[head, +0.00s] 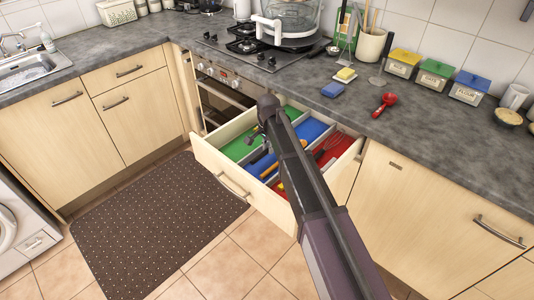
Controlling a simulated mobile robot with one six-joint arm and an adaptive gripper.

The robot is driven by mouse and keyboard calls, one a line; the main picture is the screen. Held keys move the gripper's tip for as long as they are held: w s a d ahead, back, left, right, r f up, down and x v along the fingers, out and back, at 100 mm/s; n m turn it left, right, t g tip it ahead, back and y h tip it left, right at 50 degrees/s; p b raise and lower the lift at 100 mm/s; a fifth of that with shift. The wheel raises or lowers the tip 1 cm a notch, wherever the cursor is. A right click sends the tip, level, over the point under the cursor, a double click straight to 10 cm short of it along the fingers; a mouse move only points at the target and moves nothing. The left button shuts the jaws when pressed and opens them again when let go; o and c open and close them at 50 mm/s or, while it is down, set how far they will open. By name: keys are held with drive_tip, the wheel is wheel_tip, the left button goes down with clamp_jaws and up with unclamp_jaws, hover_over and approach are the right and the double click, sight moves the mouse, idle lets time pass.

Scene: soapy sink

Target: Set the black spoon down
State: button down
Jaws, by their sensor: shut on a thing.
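An open drawer (218,170) holds an organiser with a green compartment (238,149) at left, a blue one (311,130) in the middle and a red one (344,153) at right. My arm crosses over the drawer from the lower right. My gripper (261,129) is small and mostly hidden at the arm's far end, above the left part of the drawer. It is shut on a small dark piece, the black spoon (251,138), over the green compartment. Whether the spoon touches the compartment floor cannot be told.
Red utensils (330,145) lie in the red compartment, and orange-yellow handles (264,163) show in the blue one. A stove (250,45) stands behind. A dark mat covers floor at left.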

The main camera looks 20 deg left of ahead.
sight(266, 158)
drive_tip(key=shift+w+a, duration=0.3)
drive_tip(key=shift+a, duration=0.1)
drive_tip(key=shift+a+f+b, duration=0.1)
drive_tip(key=shift+f+b, duration=0.25)
drive_tip(key=shift+f, duration=0.05)
wheel_tip(266, 158, down, 3)
drive_tip(key=b, duration=0.3)
drive_tip(key=shift+f, duration=0.1)
drive_tip(key=c, duration=0.6)
unclamp_jaws()
wheel_tip(266, 158, up, 12)
drive_tip(key=p, duration=1.2)
drive_tip(key=shift+r, duration=0.2)
